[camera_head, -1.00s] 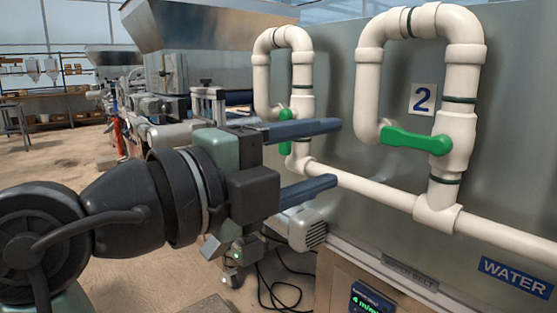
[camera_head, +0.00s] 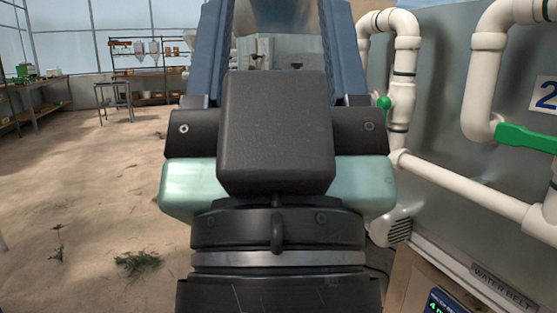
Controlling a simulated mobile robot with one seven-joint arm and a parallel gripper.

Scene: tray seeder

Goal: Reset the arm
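My gripper (camera_head: 282,20) fills the middle of the head view, close to the camera. Its two blue-grey fingers stand wide apart and point up and away from me, with their tips cut off by the top edge. Nothing shows held between them; a hopper and machine are seen through the gap. The dark wrist and pale green gripper body lie below the fingers and hide much of the machine behind.
White water pipes with green valve handles (camera_head: 526,138) run along the grey machine panel (camera_head: 450,120) at the right. A shelf rack (camera_head: 150,68) and a stool (camera_head: 115,97) stand far back left.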

